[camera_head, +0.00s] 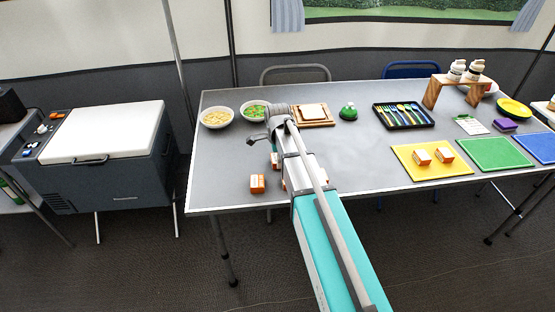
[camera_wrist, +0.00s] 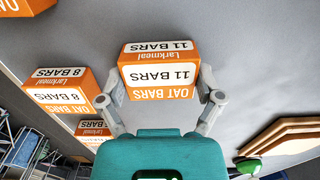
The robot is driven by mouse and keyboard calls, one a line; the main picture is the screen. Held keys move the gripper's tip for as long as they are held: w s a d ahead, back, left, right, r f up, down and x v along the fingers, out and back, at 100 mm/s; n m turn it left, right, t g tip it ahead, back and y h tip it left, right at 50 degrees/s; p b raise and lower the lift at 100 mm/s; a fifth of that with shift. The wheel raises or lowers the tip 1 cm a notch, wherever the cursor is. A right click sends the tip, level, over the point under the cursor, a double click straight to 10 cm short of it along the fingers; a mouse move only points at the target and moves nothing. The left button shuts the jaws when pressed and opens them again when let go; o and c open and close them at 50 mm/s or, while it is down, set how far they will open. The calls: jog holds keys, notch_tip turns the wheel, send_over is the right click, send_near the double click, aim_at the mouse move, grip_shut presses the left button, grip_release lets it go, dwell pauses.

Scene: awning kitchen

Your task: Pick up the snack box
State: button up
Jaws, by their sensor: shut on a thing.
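The snack boxes are small orange and white oat bar cartons. In the wrist view, one marked 11 BARS (camera_wrist: 160,72) sits between the two fingers of my gripper (camera_wrist: 160,97), which is shut on it. Its lettering is upside down in that view. In the head view my gripper (camera_head: 262,139) is over the left part of the table, and my arm hides much of what is under it. I cannot tell whether the held box touches the table. A box marked 8 BARS (camera_wrist: 64,92) stands beside the left finger.
Another orange box (camera_head: 257,183) stands near the front edge of the grey table (camera_head: 225,150). Two boxes (camera_head: 422,157) are on a yellow mat (camera_head: 405,172) at right. Bowls (camera_head: 216,118), wooden boards (camera_head: 313,121) and a green-topped item (camera_head: 348,111) stand behind.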

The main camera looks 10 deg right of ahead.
jog(key=shift+r, duration=0.15)
notch_tip(320, 180, up, 2)
jog(key=shift+r+p, duration=0.1)
jog(key=shift+p, duration=1.1)
jog(key=s+r+p, duration=1)
jog(key=s, duration=0.4)
jog(key=shift+d+r, duration=0.2)
jog(key=shift+r, duration=0.05)
jog(key=shift+p, duration=0.3)
notch_tip(320, 180, up, 4)
jog(key=p, duration=0.4)
jog(key=shift+s+f, duration=0.1)
jog(key=shift+s, duration=0.05)
